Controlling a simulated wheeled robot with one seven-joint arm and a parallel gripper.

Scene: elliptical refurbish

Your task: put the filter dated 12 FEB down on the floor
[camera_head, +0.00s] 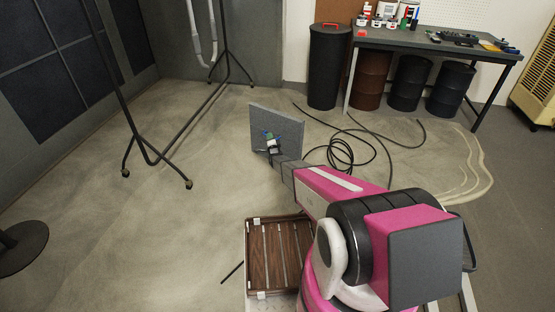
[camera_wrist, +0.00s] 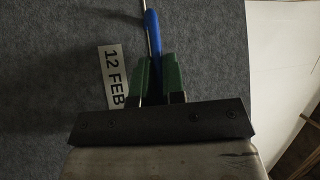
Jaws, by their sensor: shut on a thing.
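The filter (camera_head: 287,128) is a grey square panel, held roughly upright at the end of my arm in the head view. In the wrist view its grey felt-like face (camera_wrist: 50,70) fills most of the picture, with a white label reading 12 FEB (camera_wrist: 112,76). My gripper (camera_head: 269,137) is in front of the panel's face. Its green fingers (camera_wrist: 158,78) are shut on a blue handle (camera_wrist: 153,40) on that face. I cannot tell whether the filter's lower edge touches the floor.
Bare concrete floor (camera_head: 170,220) lies open to the left. A black hose (camera_head: 345,150) coils to the right of the filter. A wheeled rack (camera_head: 150,155) stands at the left. A slatted wooden crate (camera_head: 270,250) sits near my base. A workbench (camera_head: 430,42) and bins are at the back.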

